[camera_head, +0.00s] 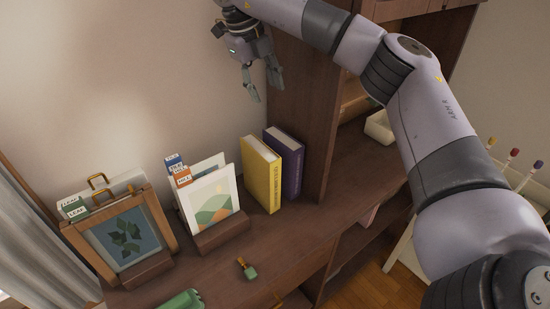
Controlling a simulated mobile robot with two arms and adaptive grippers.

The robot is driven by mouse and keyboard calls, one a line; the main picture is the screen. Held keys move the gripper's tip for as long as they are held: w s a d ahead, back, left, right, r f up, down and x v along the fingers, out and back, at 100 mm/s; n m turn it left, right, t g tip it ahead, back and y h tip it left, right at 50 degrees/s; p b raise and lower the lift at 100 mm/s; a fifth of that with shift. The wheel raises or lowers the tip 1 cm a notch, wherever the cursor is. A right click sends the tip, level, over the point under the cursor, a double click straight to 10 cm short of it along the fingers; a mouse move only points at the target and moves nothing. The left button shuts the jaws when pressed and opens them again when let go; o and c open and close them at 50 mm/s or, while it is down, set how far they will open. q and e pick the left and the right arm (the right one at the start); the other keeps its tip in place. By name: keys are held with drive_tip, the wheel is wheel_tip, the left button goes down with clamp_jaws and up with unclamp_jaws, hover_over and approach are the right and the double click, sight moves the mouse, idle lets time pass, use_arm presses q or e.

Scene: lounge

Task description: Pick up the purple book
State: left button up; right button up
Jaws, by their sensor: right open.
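The purple book (287,164) stands upright on the brown wooden shelf top, against the tall wooden side panel. A yellow book (261,174) stands right beside it on its left and covers part of its cover. My right gripper (263,93) hangs in the air above the books, near the wall, with its fingers pointing down. It is open and empty, apart from both books. My left gripper is not in view.
A card holder with a landscape print (211,208) and a framed leaf picture (123,240) stand left of the books. A small green-ended object (249,270) and a green tray (182,300) lie in front. The tall wooden panel (303,90) rises right of the purple book.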

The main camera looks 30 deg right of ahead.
approach(282, 138)
drive_tip(key=p+x, duration=0.2)
drive_tip(key=x, duration=0.5)
drive_tip(key=shift+w+d+f+p, duration=0.15)
drive_tip(key=shift+f+p, duration=0.1)
drive_tip(key=shift+p, duration=0.15)
drive_tip(key=shift+d+f, duration=0.1)
drive_tip(key=shift+f, duration=0.45)
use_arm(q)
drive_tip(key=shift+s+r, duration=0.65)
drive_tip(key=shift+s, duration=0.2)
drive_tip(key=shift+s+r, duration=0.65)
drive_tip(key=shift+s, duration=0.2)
use_arm(e)
clamp_jaws()
